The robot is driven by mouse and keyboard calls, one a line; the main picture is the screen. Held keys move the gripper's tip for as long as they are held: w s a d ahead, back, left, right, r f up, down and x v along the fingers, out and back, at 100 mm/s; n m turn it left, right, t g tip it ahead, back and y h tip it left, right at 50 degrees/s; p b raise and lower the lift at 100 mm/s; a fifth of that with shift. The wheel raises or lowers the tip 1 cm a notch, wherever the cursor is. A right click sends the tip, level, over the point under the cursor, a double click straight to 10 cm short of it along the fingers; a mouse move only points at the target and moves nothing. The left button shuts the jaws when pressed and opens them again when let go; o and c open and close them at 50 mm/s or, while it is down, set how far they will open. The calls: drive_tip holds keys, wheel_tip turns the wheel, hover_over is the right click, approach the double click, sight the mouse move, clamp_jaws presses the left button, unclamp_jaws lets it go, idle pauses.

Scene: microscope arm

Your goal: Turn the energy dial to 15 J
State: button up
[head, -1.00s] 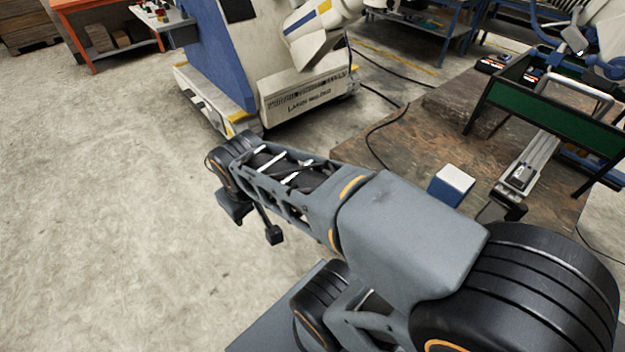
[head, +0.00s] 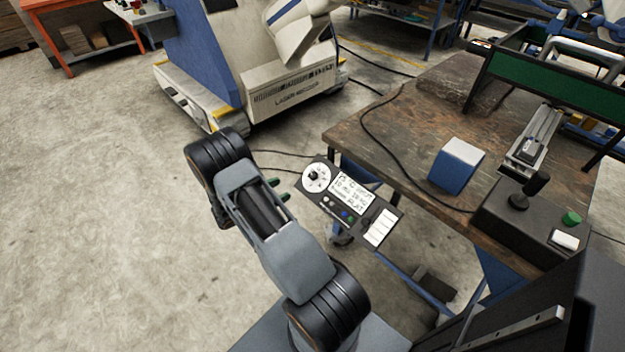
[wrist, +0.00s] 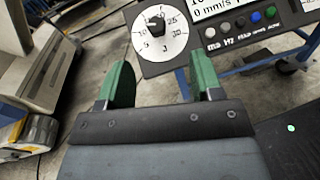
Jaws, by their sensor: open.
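The energy dial (head: 316,177) is a round white face with a small dark knob, on the left end of a dark control panel (head: 334,208). In the wrist view the dial (wrist: 161,36) shows at the top, with 5, 10, 25, 30 and J readable around the dark knob (wrist: 155,22). Which mark the knob points at is too small to tell. My gripper (head: 280,190) is open and empty, just left of the panel. In the wrist view its green fingers (wrist: 157,70) stand apart, below the dial face and not on the knob.
The panel also carries a text display (head: 350,189) and several coloured buttons. A wooden-topped bench (head: 425,130) with a blue-and-white box (head: 456,165) and a joystick box (head: 525,215) lies to the right. A large laser machine (head: 290,95) stands behind. Floor at left is clear.

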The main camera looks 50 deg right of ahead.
sight(311, 175)
drive_tip(key=shift+n+t+h, duration=0.4)
drive_tip(key=shift+n, duration=0.1)
drive_tip(key=d, duration=0.4)
drive_tip(key=s+d+f, duration=0.1)
drive_tip(key=d, duration=0.4)
drive_tip(key=s+d+f, duration=0.1)
drive_tip(key=d, duration=0.4)
drive_tip(key=shift+f, duration=0.1)
drive_tip(key=shift+c, duration=0.2)
drive_tip(key=c, duration=0.9)
drive_tip(key=shift+f+m+g, duration=0.1)
drive_tip(key=shift+m+g, duration=0.2)
